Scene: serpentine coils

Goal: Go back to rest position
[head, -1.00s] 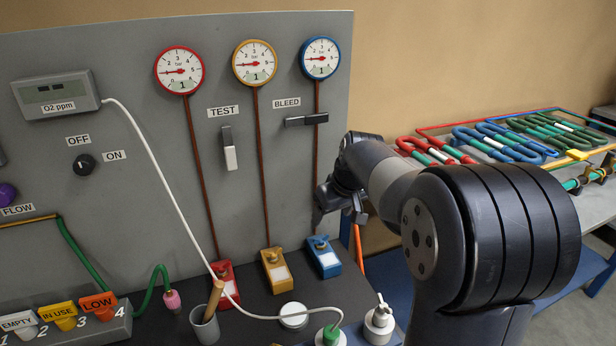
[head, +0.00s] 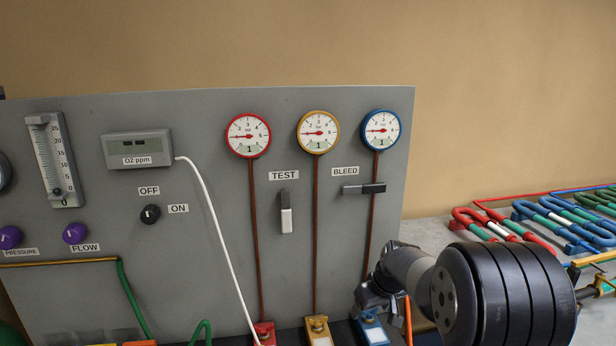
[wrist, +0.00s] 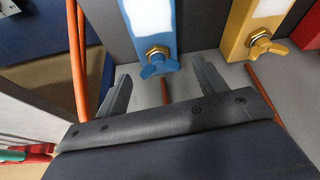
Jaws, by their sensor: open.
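My gripper (wrist: 160,95) is open and empty in the wrist view, its two fingers apart. The blue valve block (wrist: 148,22) with its brass fitting and blue wing knob lies ahead, between the fingers in the picture. I cannot tell how far off it is. In the head view my gripper (head: 372,300) is at the lower right of the panel, in front of the blue valve block (head: 373,332). Its fingers are too small and dark there to make out.
The grey panel (head: 90,215) carries gauges, a TEST lever (head: 286,212), a BLEED lever (head: 364,188) and an ON/OFF knob (head: 150,214). Yellow (head: 319,332) and red (head: 264,334) valve blocks stand left of the blue one. Coloured coils (head: 560,222) lie on a bench at right.

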